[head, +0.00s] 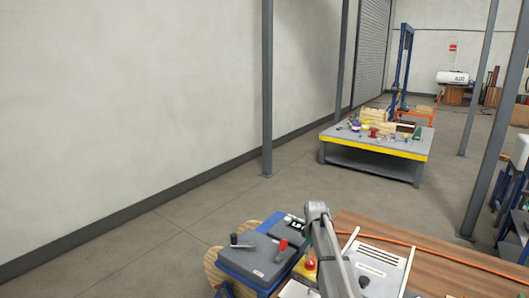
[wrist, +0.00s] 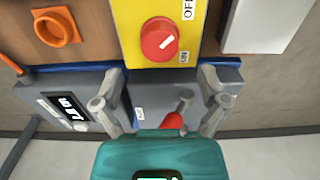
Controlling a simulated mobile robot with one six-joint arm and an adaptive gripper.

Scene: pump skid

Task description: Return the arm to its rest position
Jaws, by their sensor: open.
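My gripper (wrist: 163,78) is open in the wrist view, its two grey fingers spread apart with nothing between the tips. Beyond the tips is a yellow switch box (wrist: 128,18) with a red rotary knob (wrist: 159,40) and OFF and ON labels. A red-handled lever (wrist: 173,122) on a grey panel shows between the fingers, near the teal gripper body; I cannot tell whether anything touches. In the head view, my grey arm (head: 322,235) is bent over the near bench; the gripper itself cannot be made out there.
The near bench has a wooden top (head: 440,270), a grey control box (head: 258,256) with black and red levers, a digital readout (head: 296,224) and an orange hose (head: 430,249). A cluttered workbench (head: 375,142) stands farther back. Floor at left is clear; grey posts (head: 267,90) stand nearby.

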